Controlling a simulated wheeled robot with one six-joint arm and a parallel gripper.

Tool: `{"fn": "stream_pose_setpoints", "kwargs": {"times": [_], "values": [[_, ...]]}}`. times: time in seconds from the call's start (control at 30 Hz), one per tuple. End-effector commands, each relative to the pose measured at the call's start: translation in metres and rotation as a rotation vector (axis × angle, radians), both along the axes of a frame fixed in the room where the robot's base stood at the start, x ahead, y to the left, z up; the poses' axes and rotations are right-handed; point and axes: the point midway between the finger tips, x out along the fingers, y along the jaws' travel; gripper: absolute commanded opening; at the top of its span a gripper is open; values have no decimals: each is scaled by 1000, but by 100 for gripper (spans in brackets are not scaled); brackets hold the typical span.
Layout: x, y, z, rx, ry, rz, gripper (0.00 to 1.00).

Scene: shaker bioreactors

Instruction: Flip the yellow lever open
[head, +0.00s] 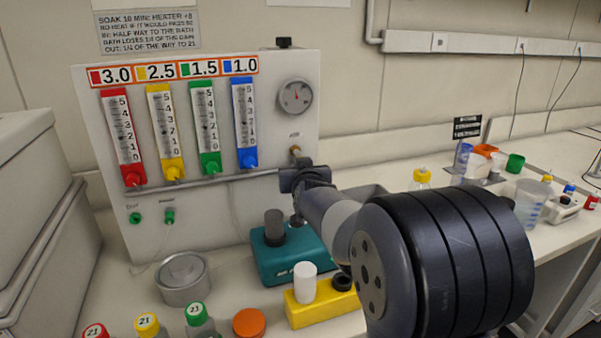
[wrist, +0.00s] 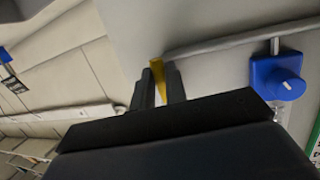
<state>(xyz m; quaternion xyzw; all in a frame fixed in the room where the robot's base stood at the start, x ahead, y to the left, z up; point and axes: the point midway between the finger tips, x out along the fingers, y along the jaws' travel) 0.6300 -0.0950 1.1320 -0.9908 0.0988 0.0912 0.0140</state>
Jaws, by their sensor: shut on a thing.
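The yellow lever (wrist: 157,75) shows in the wrist view between the two fingers of my gripper (wrist: 160,88), which is shut on it. In the head view a small part of the lever (head: 295,151) shows on the right of the white panel (head: 222,215), below the round gauge (head: 296,96). My gripper (head: 300,174) is at the panel's right side there, and my arm hides most of its fingers. The lever's exact angle is hard to tell.
Red, yellow, green and blue flow tubes with knobs line the panel; the blue knob (wrist: 278,78) is near my gripper. Below stand a teal device (head: 283,262), a yellow block (head: 310,309), a metal pot (head: 183,279) and several capped bottles.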

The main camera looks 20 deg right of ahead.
Motion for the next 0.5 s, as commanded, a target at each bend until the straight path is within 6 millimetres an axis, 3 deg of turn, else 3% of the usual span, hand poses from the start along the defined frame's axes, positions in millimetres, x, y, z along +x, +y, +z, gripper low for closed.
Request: {"fn": "stream_pose_setpoints", "kwargs": {"times": [0.37,0.4,0.5], "values": [[0,0,0,7,0,0,0],[0,0,0,7,0,0,15],[0,0,0,6,0,0,23]]}}
